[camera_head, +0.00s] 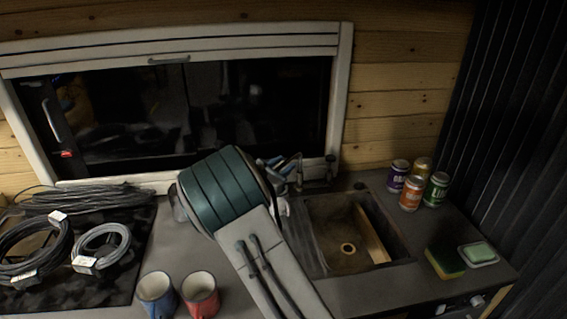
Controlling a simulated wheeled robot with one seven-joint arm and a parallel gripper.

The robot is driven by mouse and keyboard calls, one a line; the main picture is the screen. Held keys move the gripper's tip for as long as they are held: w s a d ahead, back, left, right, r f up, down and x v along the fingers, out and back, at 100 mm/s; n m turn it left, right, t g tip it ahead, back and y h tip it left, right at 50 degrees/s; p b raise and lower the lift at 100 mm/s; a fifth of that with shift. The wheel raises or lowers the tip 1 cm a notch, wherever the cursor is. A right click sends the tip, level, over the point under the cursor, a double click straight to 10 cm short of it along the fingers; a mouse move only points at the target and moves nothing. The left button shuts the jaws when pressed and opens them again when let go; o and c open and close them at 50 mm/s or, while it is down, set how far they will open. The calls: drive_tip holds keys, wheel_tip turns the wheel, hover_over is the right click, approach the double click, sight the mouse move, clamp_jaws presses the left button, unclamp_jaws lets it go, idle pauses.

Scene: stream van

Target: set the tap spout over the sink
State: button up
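The sink (336,266) is a dark rectangular basin in the grey counter, right of the middle, with a round brass-coloured drain and a light wooden strip inside along its right side. The tap (299,175) is a small metal upright at the sink's back left corner, below the window. Its spout is small and partly hidden, and I cannot tell which way it points. My arm crosses the middle of the view. My gripper (272,168) is just left of the tap, mostly hidden behind my wrist; whether it touches the tap or is open is unclear.
Several cans (411,194) stand right of the sink. A sponge (444,262) and a soap dish (479,255) lie at the front right. A blue mug (157,296) and a red mug (200,296) stand at the front left. Coiled cables (101,247) cover the dark hob.

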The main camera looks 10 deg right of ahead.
drive_tip(key=shift+w+d, duration=0.2)
drive_tip(key=shift+d, duration=0.05)
clamp_jaws()
